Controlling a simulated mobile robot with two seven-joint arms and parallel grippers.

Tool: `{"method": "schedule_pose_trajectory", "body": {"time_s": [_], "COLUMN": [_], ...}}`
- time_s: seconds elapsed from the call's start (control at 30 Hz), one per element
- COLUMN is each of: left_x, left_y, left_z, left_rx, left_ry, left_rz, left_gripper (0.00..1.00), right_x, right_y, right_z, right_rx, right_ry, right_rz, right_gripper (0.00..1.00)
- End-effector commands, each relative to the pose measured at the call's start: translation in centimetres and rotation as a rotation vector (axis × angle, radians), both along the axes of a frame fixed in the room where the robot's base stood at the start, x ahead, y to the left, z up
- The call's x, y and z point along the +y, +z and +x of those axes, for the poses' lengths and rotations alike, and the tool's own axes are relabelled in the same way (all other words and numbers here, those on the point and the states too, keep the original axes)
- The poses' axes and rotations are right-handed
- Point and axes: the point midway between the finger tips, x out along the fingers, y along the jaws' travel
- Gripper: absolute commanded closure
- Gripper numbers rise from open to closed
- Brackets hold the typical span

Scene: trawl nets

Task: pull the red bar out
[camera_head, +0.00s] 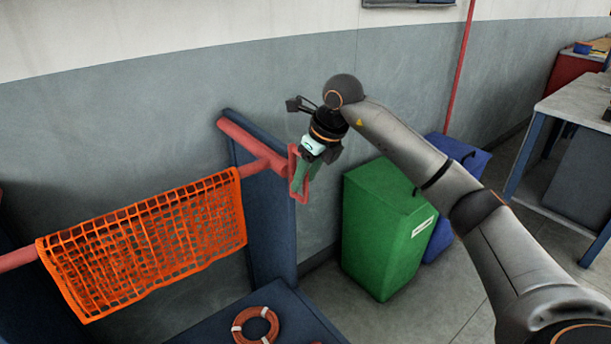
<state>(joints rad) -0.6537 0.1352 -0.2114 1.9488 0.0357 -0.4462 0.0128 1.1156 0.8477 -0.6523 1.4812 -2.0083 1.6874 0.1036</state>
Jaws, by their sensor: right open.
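The red bar (258,165) runs from the left edge of the picture to the dark blue upright post (262,200). An orange net (150,240) hangs over it. A second red piece (240,138) slants down to meet the bar at the post. A red loop-shaped handle (294,165) shows at the bar's right end. My right gripper (301,178) reaches from the right and is at this handle, with its jaws open. The fingers overlap the loop in the picture; I cannot tell whether they touch it. My left gripper is not in view.
A green bin (385,235) and a blue bin (452,185) stand on the floor below my right arm. A dark blue surface with an orange ring (256,326) is at the bottom. A grey table (580,105) stands at the right. The wall is close behind the post.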

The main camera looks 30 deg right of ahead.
Motion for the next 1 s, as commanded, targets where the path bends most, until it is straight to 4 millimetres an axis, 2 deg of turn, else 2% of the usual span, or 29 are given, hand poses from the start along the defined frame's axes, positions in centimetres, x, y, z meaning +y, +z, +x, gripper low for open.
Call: {"method": "schedule_pose_trajectory", "body": {"time_s": [0.17,0.6,1.0], "left_x": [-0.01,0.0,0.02], "left_y": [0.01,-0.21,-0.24], "left_z": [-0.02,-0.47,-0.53], "left_rx": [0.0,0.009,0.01], "left_ry": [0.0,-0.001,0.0], "left_rz": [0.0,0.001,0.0], "left_gripper": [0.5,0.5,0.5], "right_x": [0.02,0.04,0.05], "right_y": [0.0,0.04,0.06], "right_z": [0.0,-0.01,-0.02], "right_rx": [0.0,0.0,0.0], "right_ry": [0.001,0.001,0.001], "right_rz": [0.001,0.001,0.001], "right_gripper": [0.53,1.0,1.0]}}
